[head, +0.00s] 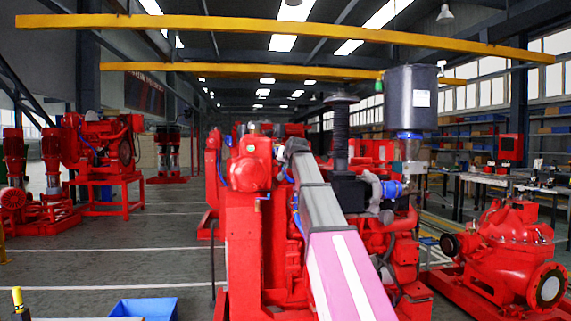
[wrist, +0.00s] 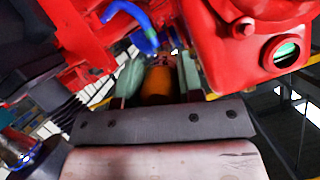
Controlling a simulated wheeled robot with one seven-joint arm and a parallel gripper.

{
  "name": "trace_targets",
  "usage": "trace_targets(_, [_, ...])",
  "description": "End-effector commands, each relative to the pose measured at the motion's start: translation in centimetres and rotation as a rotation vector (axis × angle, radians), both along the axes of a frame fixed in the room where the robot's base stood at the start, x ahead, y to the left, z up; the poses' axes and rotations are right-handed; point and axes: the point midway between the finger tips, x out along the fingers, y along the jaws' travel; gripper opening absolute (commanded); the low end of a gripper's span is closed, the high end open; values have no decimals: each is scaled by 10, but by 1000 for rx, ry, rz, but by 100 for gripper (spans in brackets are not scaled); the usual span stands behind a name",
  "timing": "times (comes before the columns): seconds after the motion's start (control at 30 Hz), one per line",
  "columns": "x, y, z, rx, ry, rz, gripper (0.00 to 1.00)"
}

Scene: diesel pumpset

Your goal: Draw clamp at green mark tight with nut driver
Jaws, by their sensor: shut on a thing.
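My gripper (wrist: 157,72) is shut on an orange-yellow handle (wrist: 157,87), which I take to be the nut driver. The handle lies between the two pale green fingers, and its far tip is hard to make out. A blue hose (wrist: 128,12) bends down beyond the fingers, slightly left of the handle's line. A blue hose (head: 393,189) and a blue joint (head: 408,136) show on the engine's right.
Red castings crowd my gripper, with a round port (wrist: 285,50) at upper right. A red pump (head: 510,250) sits at right, and a blue bin (head: 143,309) at lower left.

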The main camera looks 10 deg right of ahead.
Motion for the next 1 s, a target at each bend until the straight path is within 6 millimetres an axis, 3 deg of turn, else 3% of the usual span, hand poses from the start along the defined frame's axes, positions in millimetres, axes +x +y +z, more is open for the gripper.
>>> trace_targets(0.33, [0,2,1,404,-1,-1,0])
trace_targets(1.0, [-32,2,1,387,-2,0,0])
